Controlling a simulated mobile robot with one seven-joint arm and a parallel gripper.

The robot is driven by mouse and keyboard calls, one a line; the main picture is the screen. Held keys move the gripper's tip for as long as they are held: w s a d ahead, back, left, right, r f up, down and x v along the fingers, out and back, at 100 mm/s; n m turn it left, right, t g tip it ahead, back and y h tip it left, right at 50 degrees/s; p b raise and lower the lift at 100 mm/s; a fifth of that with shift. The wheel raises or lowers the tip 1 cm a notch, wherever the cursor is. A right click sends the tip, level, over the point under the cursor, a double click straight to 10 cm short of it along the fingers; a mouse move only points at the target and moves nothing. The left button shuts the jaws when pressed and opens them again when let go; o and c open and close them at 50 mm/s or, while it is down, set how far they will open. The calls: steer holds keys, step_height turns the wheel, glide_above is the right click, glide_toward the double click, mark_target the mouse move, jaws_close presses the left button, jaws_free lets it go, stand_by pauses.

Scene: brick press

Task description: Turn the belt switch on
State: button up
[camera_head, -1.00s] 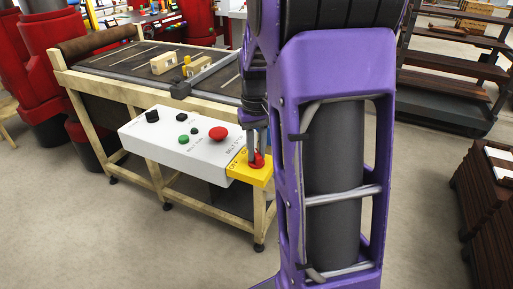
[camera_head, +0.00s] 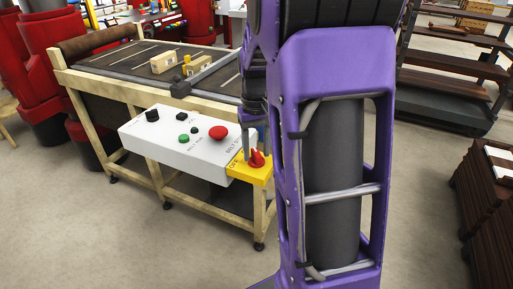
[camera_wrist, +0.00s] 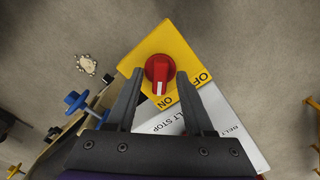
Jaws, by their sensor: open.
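The belt switch is a red rotary knob (camera_head: 257,159) on a yellow plate (camera_head: 243,174) at the right end of the white control box. In the wrist view the knob (camera_wrist: 159,69) shows a white mark pointing down toward the word ON; OFF is printed to the right. My gripper (camera_wrist: 160,75) is open, one finger on each side of the knob, with a gap visible to each finger. In the head view my gripper (camera_head: 247,154) is just behind the knob, partly hidden by my purple arm.
The white control box (camera_head: 170,148) carries black and green buttons and a red mushroom button (camera_head: 217,132). Behind it stands a conveyor (camera_head: 120,68) with wooden blocks (camera_head: 164,63). Dark shelves (camera_head: 455,65) stand at the right. The floor in front is clear.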

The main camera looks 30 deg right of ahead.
mark_target(256, 152)
steer(key=shift+r, duration=0.1)
step_height(256, 152, up, 17)
steer(key=p, duration=0.2)
steer(key=shift+r, duration=0.1)
stand_by(0.5)
